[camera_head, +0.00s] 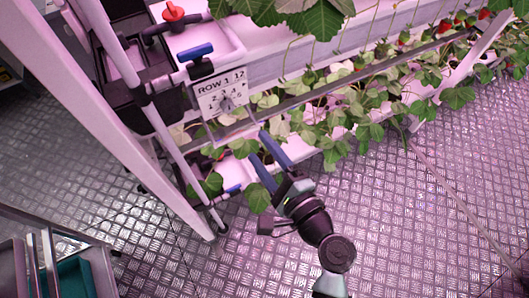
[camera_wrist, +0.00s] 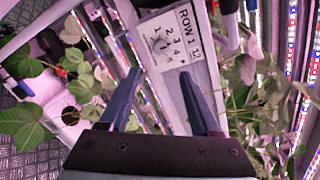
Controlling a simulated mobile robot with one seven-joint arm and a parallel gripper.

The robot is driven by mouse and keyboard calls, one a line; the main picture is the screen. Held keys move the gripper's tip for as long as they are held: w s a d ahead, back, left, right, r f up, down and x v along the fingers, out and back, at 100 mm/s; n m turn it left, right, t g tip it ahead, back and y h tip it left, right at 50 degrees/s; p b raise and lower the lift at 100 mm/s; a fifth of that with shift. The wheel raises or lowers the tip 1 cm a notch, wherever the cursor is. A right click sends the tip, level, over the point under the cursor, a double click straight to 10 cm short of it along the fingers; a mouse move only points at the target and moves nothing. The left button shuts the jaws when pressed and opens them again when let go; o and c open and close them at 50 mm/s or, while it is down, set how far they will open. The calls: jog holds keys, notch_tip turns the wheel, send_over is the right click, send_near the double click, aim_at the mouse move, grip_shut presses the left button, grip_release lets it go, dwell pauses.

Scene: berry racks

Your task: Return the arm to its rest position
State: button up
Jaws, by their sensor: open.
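My gripper (camera_head: 265,155) is open and empty, with its two blue fingers spread apart. In the head view it reaches up from the lower middle toward the end of the berry rack, just below the white row sign (camera_head: 222,92). In the wrist view the fingers of my gripper (camera_wrist: 158,92) point toward the sign (camera_wrist: 176,38), which shows between and beyond the fingertips. I cannot tell how far the fingertips are from the sign. Nothing is held between the fingers.
Strawberry plants (camera_head: 350,105) with red berries line the rack to the right. A white rack post (camera_head: 120,120) stands at the left. Red (camera_head: 173,13) and blue (camera_head: 196,52) valve handles sit above the sign. A cart (camera_head: 50,262) is at lower left. The metal floor (camera_head: 400,230) is clear at right.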

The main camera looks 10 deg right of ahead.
jog(key=shift+s+d, duration=0.15)
jog(key=shift+s, duration=0.2)
dwell(0.3)
jog(key=w+a+r+n+t+p, duration=0.1)
jog(key=w+r+n+p, duration=0.2)
jog(key=r, duration=0.8)
jog(key=w+a+r+n+t+h+p, duration=0.1)
jog(key=w+a+r+n+t, duration=0.15)
jog(key=r+n, duration=0.65)
jog(key=w+r+n+t+p, duration=0.1)
jog(key=w+r, duration=0.3)
jog(key=r, duration=1)
jog(key=s+a+r+n+t+h+p, duration=0.1)
jog(key=s+r, duration=0.5)
jog(key=r, duration=0.8)
jog(key=s+r+n+t+h+p, duration=0.2)
jog(key=s+r+n+t+h, duration=0.2)
jog(key=r, duration=1)
jog(key=shift+s+a+n+t, duration=0.4)
jog(key=shift+s+n+t, duration=0.2)
jog(key=shift+s+t, duration=0.5)
jog(key=shift+w+r, duration=0.1)
